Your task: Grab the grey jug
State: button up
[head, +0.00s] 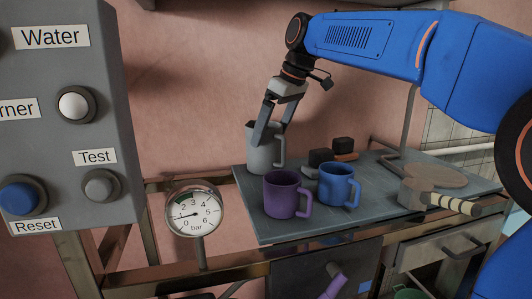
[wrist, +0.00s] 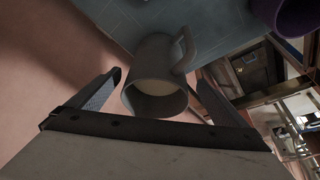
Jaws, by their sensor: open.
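The grey jug (head: 262,158) stands upright at the back left corner of the grey worktop, its handle to the right. In the wrist view the grey jug (wrist: 156,78) lies between the fingers, its open mouth facing the camera and something pale inside. My gripper (head: 268,135) is open and comes down over the jug from above, its fingers at the rim in the head view. In the wrist view the fingers of my gripper (wrist: 160,88) are spread on both sides of the jug, with visible gaps. I cannot tell whether either finger touches it.
A purple mug (head: 283,195) and a blue mug (head: 338,185) stand close in front and right of the jug. Dark blocks (head: 332,153), a round wooden board (head: 436,176) and a wooden-handled mallet (head: 430,198) lie further right. A pressure gauge (head: 194,211) stands left of the worktop.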

aim_at(267, 144)
jog(key=x, duration=0.5)
jog(key=shift+w+d, duration=0.15)
jog(key=shift+d, duration=0.05)
jog(key=shift+r, duration=0.1)
jog(key=c, duration=1.7)
